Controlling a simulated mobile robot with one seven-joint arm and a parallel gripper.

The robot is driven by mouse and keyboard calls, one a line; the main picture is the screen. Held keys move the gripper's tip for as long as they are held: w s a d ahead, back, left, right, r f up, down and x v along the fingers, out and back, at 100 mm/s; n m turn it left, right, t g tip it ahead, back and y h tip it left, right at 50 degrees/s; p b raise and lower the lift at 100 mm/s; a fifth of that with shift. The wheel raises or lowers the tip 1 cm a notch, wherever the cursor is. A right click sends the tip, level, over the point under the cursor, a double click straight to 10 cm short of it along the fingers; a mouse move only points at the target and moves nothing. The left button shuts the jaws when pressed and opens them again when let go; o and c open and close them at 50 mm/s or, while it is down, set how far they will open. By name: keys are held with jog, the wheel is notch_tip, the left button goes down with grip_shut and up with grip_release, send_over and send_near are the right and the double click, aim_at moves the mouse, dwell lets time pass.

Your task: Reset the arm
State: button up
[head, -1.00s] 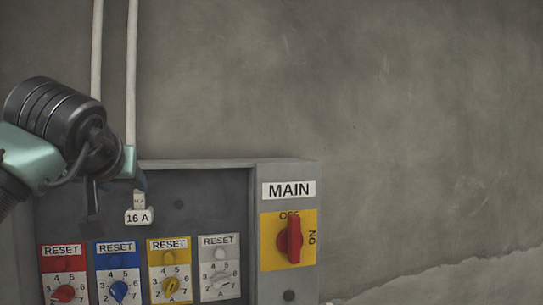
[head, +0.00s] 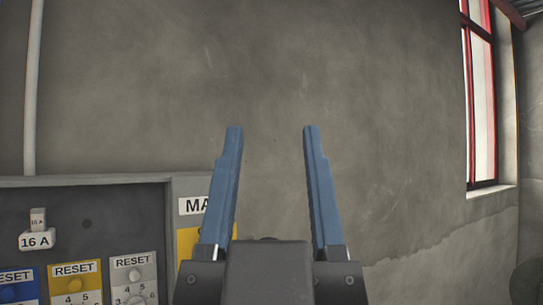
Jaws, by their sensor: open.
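My gripper's left finger and body cover part of the MAIN label (head: 194,206) and the yellow switch plate (head: 188,243). The red switch handle is hidden.
The grey electrical panel (head: 80,181) is at the lower left, with RESET plates in blue, yellow (head: 75,271) and grey (head: 133,262). A 16 A plug-like piece (head: 37,240) sits in it. A white pipe (head: 33,90) runs up the wall. A red-framed window (head: 481,100) is at right.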

jog(key=shift+s, duration=0.3)
notch_tip(320, 180, down, 10)
jog(key=b, duration=0.9)
jog(key=shift+r, duration=0.25)
jog(key=shift+a+r, duration=0.1)
jog(key=shift+r, duration=0.05)
jog(key=shift+c, duration=0.5)
